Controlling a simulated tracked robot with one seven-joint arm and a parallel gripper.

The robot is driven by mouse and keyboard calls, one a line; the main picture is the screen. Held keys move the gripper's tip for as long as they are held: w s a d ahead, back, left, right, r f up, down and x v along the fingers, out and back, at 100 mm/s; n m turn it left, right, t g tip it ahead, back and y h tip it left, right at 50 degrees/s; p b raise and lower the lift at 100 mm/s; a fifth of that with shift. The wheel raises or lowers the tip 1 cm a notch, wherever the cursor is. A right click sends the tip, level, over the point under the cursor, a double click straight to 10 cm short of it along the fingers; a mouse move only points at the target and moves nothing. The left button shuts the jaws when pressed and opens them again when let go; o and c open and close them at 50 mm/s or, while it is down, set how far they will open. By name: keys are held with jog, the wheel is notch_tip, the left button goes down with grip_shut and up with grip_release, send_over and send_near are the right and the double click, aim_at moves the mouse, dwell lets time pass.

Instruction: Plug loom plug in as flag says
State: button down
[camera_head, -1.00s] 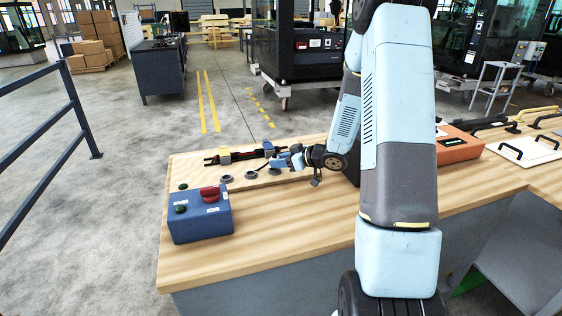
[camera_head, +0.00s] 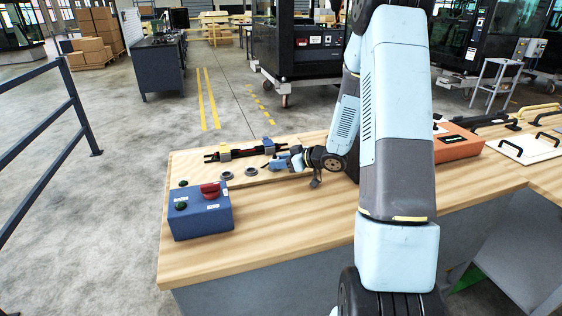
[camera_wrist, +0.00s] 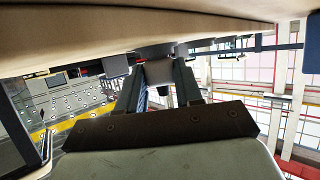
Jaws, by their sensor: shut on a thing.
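My gripper (camera_head: 284,162) is low over the right end of the light wooden board (camera_head: 200,161), on the bench's far left part. In the wrist view my gripper (camera_wrist: 160,84) is shut on a grey block (camera_wrist: 158,72), seemingly the loom plug, between its two dark fingers. Its front end is close to the board, and I cannot tell whether it touches. Two round grey sockets (camera_head: 251,171) show left of the gripper; the spot at the gripper's tip is hidden. I cannot make out any flag.
A blue control box (camera_head: 202,213) with a red switch and green button stands in front of the board. An orange box (camera_head: 457,146) and a white panel with black handles (camera_head: 523,149) are at the right. Bare bench top (camera_head: 290,210) lies in front of the gripper.

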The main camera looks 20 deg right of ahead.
jog(key=c, duration=0.7)
grip_release()
jog(key=shift+o, duration=0.2)
jog(key=shift+s+d, duration=0.1)
jog(key=v, duration=1.3)
jog(key=shift+s+d, duration=0.2)
notch_tip(320, 180, up, 10)
jog(key=w+d+m+t+h, duration=0.2)
jog(key=w+h, duration=0.1)
jog(key=h, duration=0.4)
jog(key=s+r+m+h, duration=0.4)
jog(key=s+r+h, duration=0.15)
jog(key=r, duration=0.25)
jog(key=s+a+r+m+g+y, duration=0.1)
jog(key=s+a+g, duration=0.2)
jog(key=s, duration=0.9)
jog(key=s+a+r+m+g+y, duration=0.1)
jog(key=s+a+m+g+y, duration=0.1)
jog(key=s+a, duration=0.7)
jog(key=s, duration=0.3)
jog(key=shift+a+r+g, duration=0.15)
jog(key=shift+r+g, duration=0.25)
